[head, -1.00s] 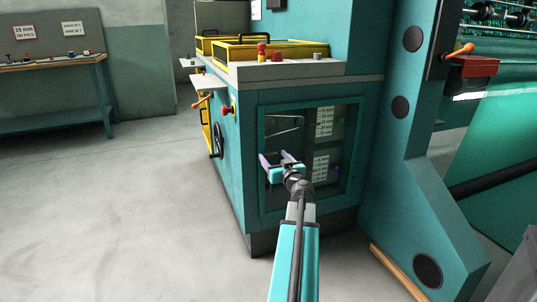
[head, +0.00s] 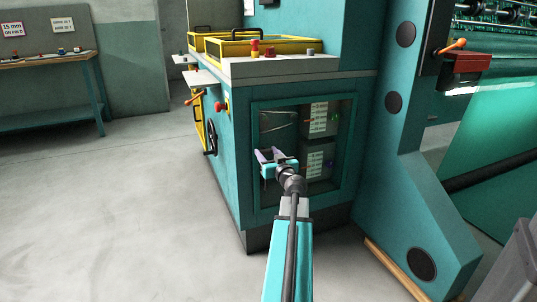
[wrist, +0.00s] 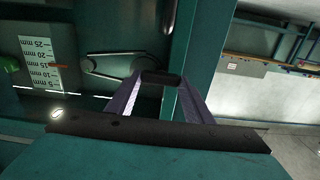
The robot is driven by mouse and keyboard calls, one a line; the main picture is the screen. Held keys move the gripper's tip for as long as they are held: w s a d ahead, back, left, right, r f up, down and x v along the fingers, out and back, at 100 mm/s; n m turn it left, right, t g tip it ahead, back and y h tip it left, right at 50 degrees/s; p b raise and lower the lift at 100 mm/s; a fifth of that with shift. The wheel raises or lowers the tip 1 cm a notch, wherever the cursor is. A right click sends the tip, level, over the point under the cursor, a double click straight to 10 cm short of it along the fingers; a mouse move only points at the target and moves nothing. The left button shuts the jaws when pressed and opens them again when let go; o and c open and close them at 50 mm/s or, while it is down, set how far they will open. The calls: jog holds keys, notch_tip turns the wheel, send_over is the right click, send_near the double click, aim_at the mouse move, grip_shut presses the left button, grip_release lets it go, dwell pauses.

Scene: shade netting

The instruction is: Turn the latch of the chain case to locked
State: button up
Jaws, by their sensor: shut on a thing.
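The chain case (head: 253,150) is the teal-framed, windowed box low on the machine's front. Its chain loop (wrist: 125,66) shows through the window in the wrist view. My gripper (head: 267,153) is at the left side of the case's frame. In the wrist view my gripper's purple fingers (wrist: 160,85) are shut on a small dark block, which looks like the latch (wrist: 160,76), beside the teal frame edge. In the head view the gripper hides the latch. I cannot tell its turned position.
Scale cards (wrist: 45,65) show behind the window. A black handwheel (head: 211,138) and an orange-handled lever (head: 195,97) are on the machine's left side. Yellow-rimmed trays (head: 255,48) are above. A teal upright (head: 400,170) stands at right. The floor (head: 110,210) at left is clear.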

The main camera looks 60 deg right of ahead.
jog(key=shift+s+d+m, duration=0.1)
jog(key=shift+s+m, duration=0.05)
jog(key=shift+m, duration=0.15)
jog(key=m+b, duration=0.2)
jog(key=m, duration=0.1)
jog(key=shift+m, duration=0.3)
jog(key=m+b, duration=0.1)
jog(key=m, duration=0.3)
jog(key=shift+s+d+m, duration=0.1)
jog(key=shift+d+m, duration=0.05)
jog(key=shift+m, duration=0.25)
jog(key=m, duration=0.4)
jog(key=shift+p, duration=0.3)
jog(key=shift+f+m+p, duration=0.2)
jog(key=shift+m+p, duration=0.5)
jog(key=shift+m, duration=1.8)
jog(key=o, duration=1)
jog(key=shift+o, duration=0.2)
